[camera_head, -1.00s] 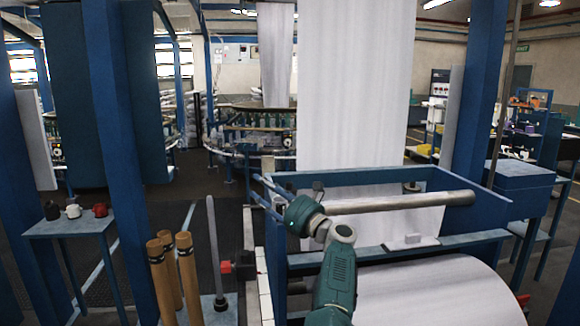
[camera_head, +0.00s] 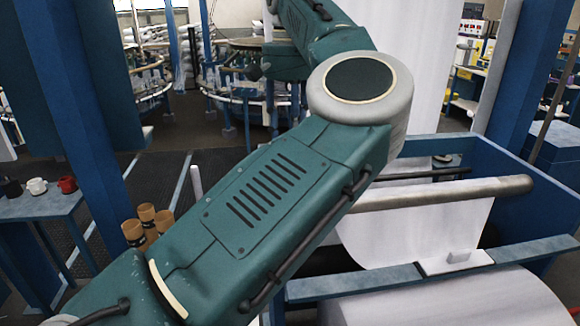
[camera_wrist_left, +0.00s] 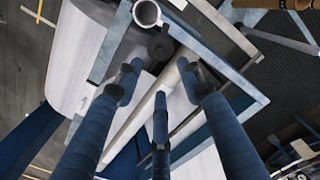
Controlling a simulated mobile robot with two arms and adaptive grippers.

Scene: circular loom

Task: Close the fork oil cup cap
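In the left wrist view a round grey oil cup (camera_wrist_left: 147,13) shows at the top edge, with its dark inside visible. A dark round piece (camera_wrist_left: 160,46), which looks like its cap, sits just below the cup in the picture, beside the opening and not over it. My left gripper (camera_wrist_left: 160,88) has its blue fingers spread, with nothing between them. The cup and dark piece lie beyond the fingertips, apart from them as far as I can tell. In the head view my left arm crosses the middle and hides the cup. My right gripper is not in view.
A blue frame (camera_head: 540,248) holds a long roller (camera_head: 450,193) and white cloth (camera_head: 400,228). A small table (camera_head: 38,207) with cups stands left. Brown tubes (camera_head: 146,216) stand near a blue post (camera_head: 95,130). The dark floor mat between them is clear.

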